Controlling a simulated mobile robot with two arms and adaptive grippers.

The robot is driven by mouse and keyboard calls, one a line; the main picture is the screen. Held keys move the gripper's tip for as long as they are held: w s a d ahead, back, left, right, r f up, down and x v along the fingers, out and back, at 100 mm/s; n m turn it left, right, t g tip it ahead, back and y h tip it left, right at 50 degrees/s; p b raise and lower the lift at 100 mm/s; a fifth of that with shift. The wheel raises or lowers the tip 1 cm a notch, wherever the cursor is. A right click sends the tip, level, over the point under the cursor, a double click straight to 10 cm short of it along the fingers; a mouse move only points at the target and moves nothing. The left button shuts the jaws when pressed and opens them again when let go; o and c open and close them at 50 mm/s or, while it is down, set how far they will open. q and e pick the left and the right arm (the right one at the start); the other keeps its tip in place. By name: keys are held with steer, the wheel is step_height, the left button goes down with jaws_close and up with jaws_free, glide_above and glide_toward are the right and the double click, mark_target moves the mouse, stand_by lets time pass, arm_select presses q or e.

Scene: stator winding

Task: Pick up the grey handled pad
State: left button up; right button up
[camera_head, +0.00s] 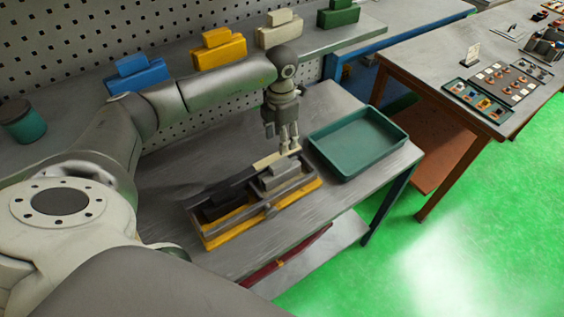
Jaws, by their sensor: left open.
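The grey handled pad (281,180) appears to be the light grey block with a raised top part in the right half of a yellow-based fixture (214,238). The fixture stands on the grey metal table. A black block (222,203) sits in its left half. My left gripper (289,150) points down just above and behind the grey pad, with its fingers apart and nothing between them. I cannot tell whether a fingertip touches anything. My right gripper is not in view.
An empty green tray (346,173) lies right of the fixture. Blue (138,76), yellow (218,50), cream (279,32) and green (338,14) handled blocks stand on the shelf behind. A teal jar (23,124) is at left. A brown table (430,75) with small parts stands at right.

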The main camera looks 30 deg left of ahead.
arm_select(q)
steer(key=b, duration=0.2)
glide_above(280, 163)
steer(key=f, duration=0.4)
steer(key=shift+w+f, duration=0.25)
steer(key=shift+f, duration=0.05)
steer(key=shift+f+b, duration=0.4)
steer(key=shift+f, duration=0.1)
steer(key=f, duration=0.1)
steer(key=f+b, duration=0.1)
steer(key=f, duration=0.1)
steer(key=f+b, duration=0.1)
steer(key=f, duration=0.1)
steer(key=shift+s, duration=0.25)
steer(key=shift+r, duration=0.1)
jaws_close()
steer(key=shift+r, duration=0.1)
